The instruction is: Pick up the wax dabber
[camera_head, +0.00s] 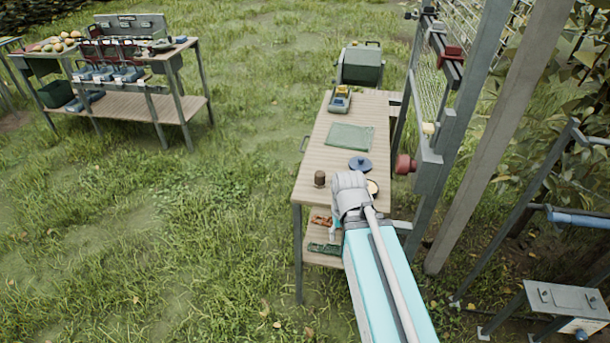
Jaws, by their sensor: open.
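My arm reaches up from the bottom of the picture to the near end of a narrow wooden table (313,157). My gripper (350,192) is at the table's near end; the wrist hides most of its fingers. A small dark brown cylinder (320,178) stands upright just left of it. A blue round lid-like piece with a knob (360,163) lies just beyond it. A round pale yellow-topped dish (372,187) is partly hidden at its right. I cannot tell which of these, if any, is the wax dabber.
A green mat (350,137) and a small device (340,99) lie farther along the table. A metal frame with a red knob (404,164) stands close on the right. A lower shelf (322,259) holds small items. Grass is open on the left.

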